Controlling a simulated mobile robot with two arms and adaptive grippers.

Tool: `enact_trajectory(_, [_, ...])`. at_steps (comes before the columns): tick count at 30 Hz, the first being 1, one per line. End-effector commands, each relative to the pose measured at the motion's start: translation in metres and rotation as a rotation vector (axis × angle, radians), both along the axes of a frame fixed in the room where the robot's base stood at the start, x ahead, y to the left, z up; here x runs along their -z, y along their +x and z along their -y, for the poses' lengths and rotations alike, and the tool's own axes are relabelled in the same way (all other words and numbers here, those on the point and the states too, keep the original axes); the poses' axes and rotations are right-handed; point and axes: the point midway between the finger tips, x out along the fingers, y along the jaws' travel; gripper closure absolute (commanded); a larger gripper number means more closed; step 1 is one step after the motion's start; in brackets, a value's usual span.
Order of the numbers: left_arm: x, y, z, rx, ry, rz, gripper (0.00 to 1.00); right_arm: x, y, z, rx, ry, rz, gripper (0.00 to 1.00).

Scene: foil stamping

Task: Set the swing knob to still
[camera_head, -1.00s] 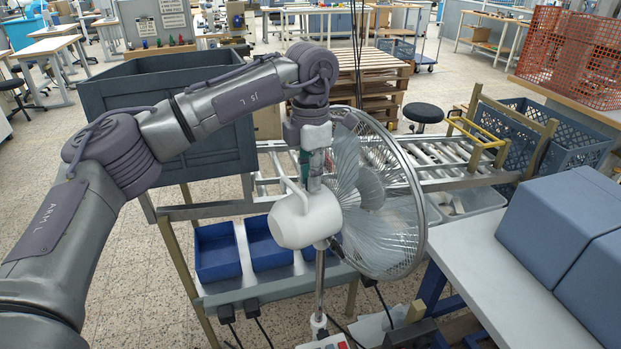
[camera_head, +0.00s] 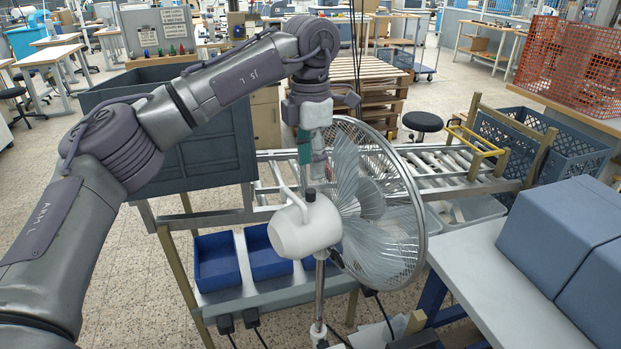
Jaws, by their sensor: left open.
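A white pedestal fan with a wire cage (camera_head: 385,225) stands in the middle of the view, its cage facing right. Its white motor housing (camera_head: 300,232) has a loop handle on top. The black swing knob (camera_head: 310,195) stands upright on top of the housing. I cannot tell its setting from its height. My left gripper (camera_head: 311,172) points down just above the knob. It is open and empty, with a small gap to the knob. Its fingers overlap in this view. My right gripper is not in view.
A conveyor frame (camera_head: 205,214) with blue bins (camera_head: 217,262) stands behind the fan. A large grey crate (camera_head: 215,150) is at the back left. A grey table (camera_head: 490,270) with blue boxes (camera_head: 565,215) is close on the right.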

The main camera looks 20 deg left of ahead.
Motion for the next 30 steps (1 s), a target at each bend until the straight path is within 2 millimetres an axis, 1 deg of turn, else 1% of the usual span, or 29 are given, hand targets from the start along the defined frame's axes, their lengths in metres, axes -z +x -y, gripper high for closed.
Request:
enact_trajectory(1, [-0.013, 0.001, 0.000, -0.001, -0.001, 0.003, 0.52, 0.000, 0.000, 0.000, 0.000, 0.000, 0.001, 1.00])
enact_trajectory(6, [-0.044, 0.000, 0.000, -0.001, -0.001, 0.002, 0.52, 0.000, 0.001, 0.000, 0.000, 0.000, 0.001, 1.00])
enact_trajectory(9, [-0.056, 0.001, 0.000, -0.001, 0.000, 0.001, 0.52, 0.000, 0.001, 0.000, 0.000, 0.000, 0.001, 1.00])
enact_trajectory(12, [-0.063, 0.000, 0.000, -0.001, 0.001, 0.001, 0.52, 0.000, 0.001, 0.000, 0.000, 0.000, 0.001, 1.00])
enact_trajectory(15, [-0.066, 0.000, 0.000, 0.000, 0.001, -0.001, 0.52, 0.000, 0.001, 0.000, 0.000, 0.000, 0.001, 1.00])
enact_trajectory(30, [-0.065, 0.000, 0.000, 0.000, 0.000, 0.000, 0.52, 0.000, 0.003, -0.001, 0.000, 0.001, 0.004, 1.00])
